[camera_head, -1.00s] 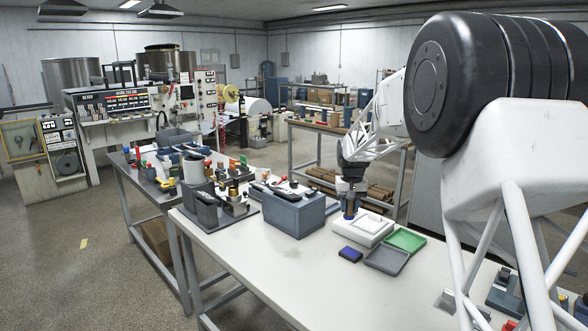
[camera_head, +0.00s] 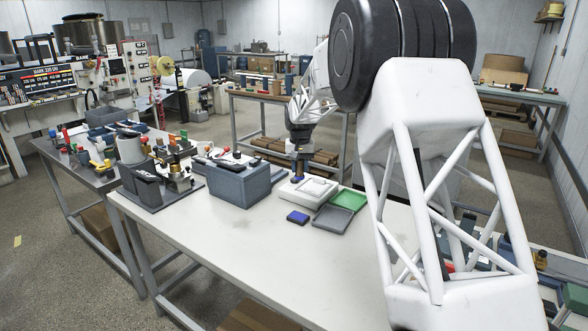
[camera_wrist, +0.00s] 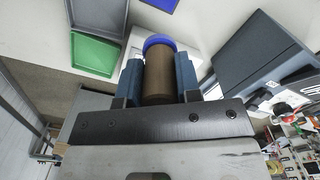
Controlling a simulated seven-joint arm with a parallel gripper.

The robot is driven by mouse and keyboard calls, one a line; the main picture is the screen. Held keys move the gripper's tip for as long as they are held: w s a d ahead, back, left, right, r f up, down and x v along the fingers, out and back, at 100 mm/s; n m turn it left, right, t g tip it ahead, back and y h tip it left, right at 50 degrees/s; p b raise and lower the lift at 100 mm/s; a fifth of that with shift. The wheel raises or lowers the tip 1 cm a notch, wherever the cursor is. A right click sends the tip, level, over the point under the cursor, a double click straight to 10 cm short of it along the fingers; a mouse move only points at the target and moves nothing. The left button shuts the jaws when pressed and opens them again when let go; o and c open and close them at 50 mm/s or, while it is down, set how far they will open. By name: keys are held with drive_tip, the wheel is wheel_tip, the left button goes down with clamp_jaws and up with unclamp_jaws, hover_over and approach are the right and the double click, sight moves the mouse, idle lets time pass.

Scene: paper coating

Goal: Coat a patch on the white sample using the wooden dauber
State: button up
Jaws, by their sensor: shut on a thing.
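The wooden dauber (camera_wrist: 159,78) is a brown cylinder with a blue end (camera_wrist: 158,41). My gripper (camera_wrist: 158,75) is shut on it, one finger on each side. In the head view my gripper (camera_head: 299,152) holds the dauber (camera_head: 299,168) upright, blue end down, at the back left part of the white sample (camera_head: 318,188). The sample is a flat white block on the table; in the wrist view it is mostly hidden behind the dauber. I cannot tell whether the blue end touches it. No coated patch is discernible on the visible part.
A blue pad (camera_head: 298,217), an open grey tray (camera_head: 331,220) and a green tray (camera_head: 349,200) lie in front and right of the sample. A grey-blue box (camera_head: 238,188) stands close on its left. The front of the white table (camera_head: 230,240) is clear.

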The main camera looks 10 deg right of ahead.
drive_tip(key=w+d+f+m, duration=0.5)
drive_tip(key=w+d+m, duration=0.1)
drive_tip(key=w+d, duration=0.5)
drive_tip(key=shift+w+d+m, duration=0.4)
drive_tip(key=shift+d, duration=0.05)
